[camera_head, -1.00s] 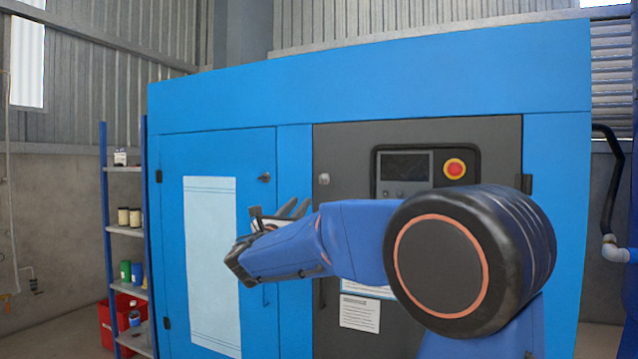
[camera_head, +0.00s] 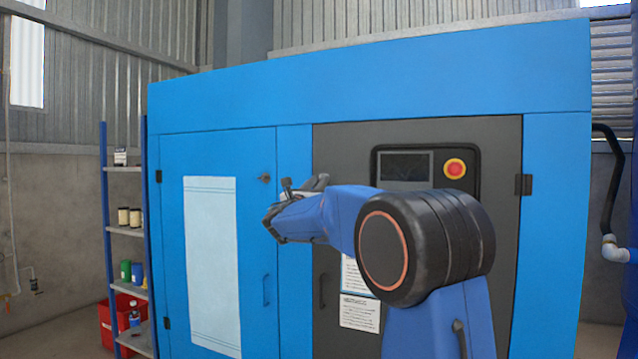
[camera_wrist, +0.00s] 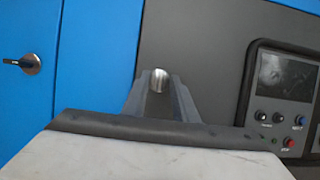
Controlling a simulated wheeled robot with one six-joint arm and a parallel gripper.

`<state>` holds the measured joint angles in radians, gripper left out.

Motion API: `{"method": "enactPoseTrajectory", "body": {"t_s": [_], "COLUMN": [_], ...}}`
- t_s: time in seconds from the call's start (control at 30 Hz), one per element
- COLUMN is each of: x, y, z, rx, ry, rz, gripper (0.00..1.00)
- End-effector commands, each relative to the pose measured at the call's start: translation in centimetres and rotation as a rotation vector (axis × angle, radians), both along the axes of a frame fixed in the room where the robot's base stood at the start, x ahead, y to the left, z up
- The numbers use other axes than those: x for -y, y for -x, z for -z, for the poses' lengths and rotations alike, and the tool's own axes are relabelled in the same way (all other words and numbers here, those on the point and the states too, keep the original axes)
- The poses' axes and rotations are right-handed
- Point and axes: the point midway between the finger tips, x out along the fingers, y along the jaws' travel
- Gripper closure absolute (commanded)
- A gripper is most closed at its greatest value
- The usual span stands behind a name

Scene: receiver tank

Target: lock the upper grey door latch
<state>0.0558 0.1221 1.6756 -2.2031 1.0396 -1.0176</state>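The upper grey door latch is a small round silver knob (camera_wrist: 158,79) on the dark grey door (camera_wrist: 205,50), near its left edge. In the wrist view it shows between the tips of my gripper (camera_wrist: 159,88), whose two fingers stand apart around it. I cannot tell whether the fingers touch it. In the head view my gripper (camera_head: 312,184) is in front of the upper left part of the grey door (camera_head: 345,145) and hides the latch. The latch's turn position is not clear.
A second latch (camera_wrist: 30,64) with a black handle is on the blue door to the left; it also shows in the head view (camera_head: 264,178). A control panel (camera_head: 405,167) with a red emergency button (camera_head: 454,168) is right of my gripper. A shelf (camera_head: 124,231) stands at far left.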

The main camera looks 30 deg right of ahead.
Motion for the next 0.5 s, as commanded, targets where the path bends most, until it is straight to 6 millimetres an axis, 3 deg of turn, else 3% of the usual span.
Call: {"method": "enactPoseTrajectory", "body": {"t_s": [0.4, 0.5], "x": [0.55, 0.55], "y": [-0.38, -0.38], "z": [-0.29, -0.28], "rx": [0.000, 0.000], "ry": [0.000, 0.000], "rz": [0.000, 0.000], "gripper": [0.74, 0.98]}}
